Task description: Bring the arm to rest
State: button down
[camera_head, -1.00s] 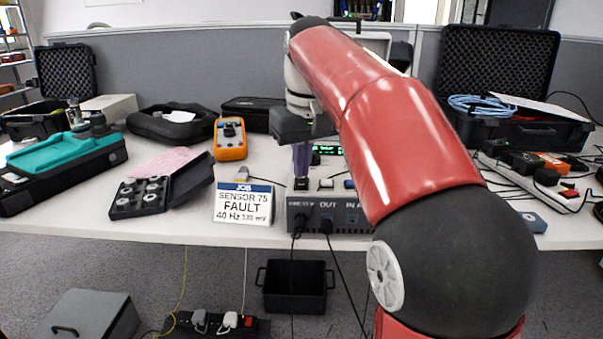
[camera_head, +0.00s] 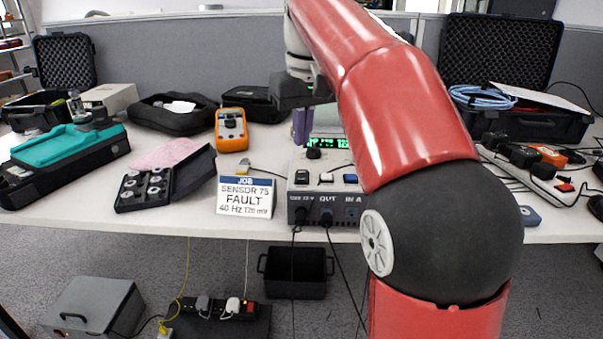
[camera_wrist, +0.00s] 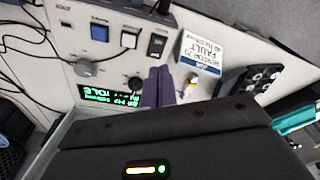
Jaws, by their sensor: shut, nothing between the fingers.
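My gripper (camera_head: 302,126) shows in the head view as purple fingers pointing down, above the back part of the grey calibration box (camera_head: 300,180). In the wrist view the two purple fingers (camera_wrist: 158,88) are together with nothing between them. They appear over the box's top panel, between the lit green display (camera_wrist: 110,96) and the job card (camera_wrist: 203,52). The display also shows in the head view (camera_head: 326,142). My red arm comes from the lower right and hides part of the box's right side.
The job card (camera_head: 246,196) reads "SENSOR 75 FAULT". Near it are an open black case of small sensors (camera_head: 145,186) and an orange meter (camera_head: 231,130). A teal-topped case (camera_head: 68,150) lies left, a power strip (camera_head: 540,175) right. A black bin (camera_head: 296,272) is on the floor.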

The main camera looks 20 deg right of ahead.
jog(key=s+f+m+t, duration=0.2)
jog(key=s+f+t, duration=0.1)
jog(key=s+f, duration=1.7)
jog(key=shift+s+t, duration=0.4)
jog(key=shift+s, duration=0.6)
